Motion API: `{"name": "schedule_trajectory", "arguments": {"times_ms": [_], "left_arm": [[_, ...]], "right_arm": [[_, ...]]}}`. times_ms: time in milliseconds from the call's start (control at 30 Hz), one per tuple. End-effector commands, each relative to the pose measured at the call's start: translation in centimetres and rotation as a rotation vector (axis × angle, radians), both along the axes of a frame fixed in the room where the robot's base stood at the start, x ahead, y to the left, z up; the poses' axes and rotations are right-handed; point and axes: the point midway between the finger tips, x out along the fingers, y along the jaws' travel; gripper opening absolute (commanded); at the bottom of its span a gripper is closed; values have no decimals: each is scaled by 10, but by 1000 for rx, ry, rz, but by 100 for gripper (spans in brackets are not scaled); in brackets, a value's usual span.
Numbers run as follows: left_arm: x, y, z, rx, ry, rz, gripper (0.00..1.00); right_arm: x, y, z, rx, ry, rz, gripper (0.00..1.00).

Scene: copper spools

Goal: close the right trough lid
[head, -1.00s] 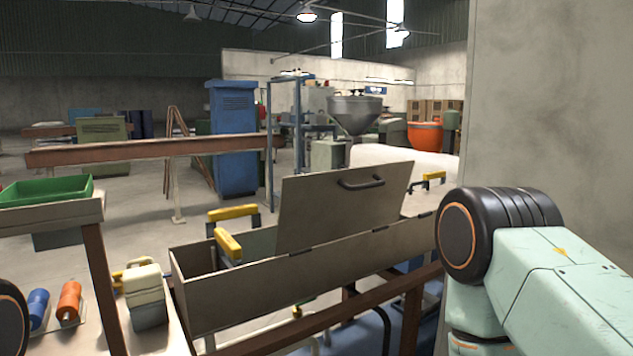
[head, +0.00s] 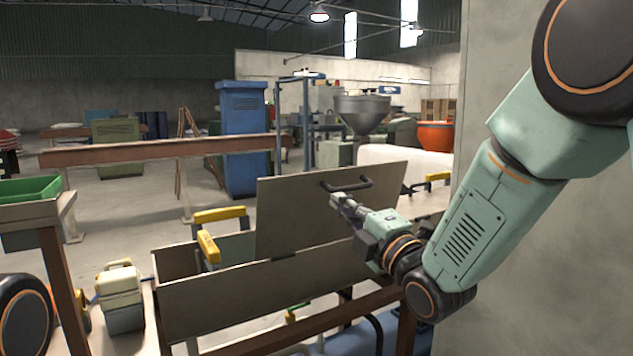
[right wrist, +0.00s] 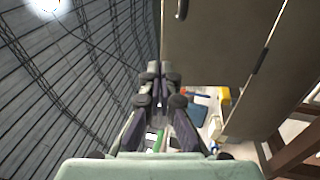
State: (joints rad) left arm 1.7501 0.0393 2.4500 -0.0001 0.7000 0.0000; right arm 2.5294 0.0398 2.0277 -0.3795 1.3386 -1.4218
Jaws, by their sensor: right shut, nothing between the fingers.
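The trough (head: 215,303) is a long grey metal box running across the lower middle of the head view. Its lid (head: 292,217) is a grey plate standing raised and tilted up on hinges along the near edge, with a dark bar handle (head: 346,184) near its top. My right gripper (head: 336,201) is shut and empty, in front of the lid's right part, just below the handle. I cannot tell whether it touches the lid. In the right wrist view its fingertips (right wrist: 160,70) are together, left of the lid (right wrist: 215,45). My left gripper is out of view.
Yellow-handled frames (head: 219,215) stand at the trough's open left part. A cream and grey container (head: 120,297) stands left of the trough, and a green tray (head: 30,189) lies at the far left. A concrete wall (head: 480,100) rises close on the right.

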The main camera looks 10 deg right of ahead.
Motion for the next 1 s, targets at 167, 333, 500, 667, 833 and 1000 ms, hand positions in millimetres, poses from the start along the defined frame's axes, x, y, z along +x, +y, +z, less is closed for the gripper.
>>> {"name": "schedule_trajectory", "arguments": {"times_ms": [167,333,500,667,833,1000], "left_arm": [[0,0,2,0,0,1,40],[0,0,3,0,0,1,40],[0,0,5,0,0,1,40],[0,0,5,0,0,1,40],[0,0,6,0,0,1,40],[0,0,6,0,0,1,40]], "right_arm": [[29,12,7,-1,1,3,0],[54,20,14,2,1,1,0],[76,26,20,2,2,2,0],[89,30,23,2,3,1,0],[95,31,24,3,4,0,0],[95,31,24,3,4,0,0]]}}
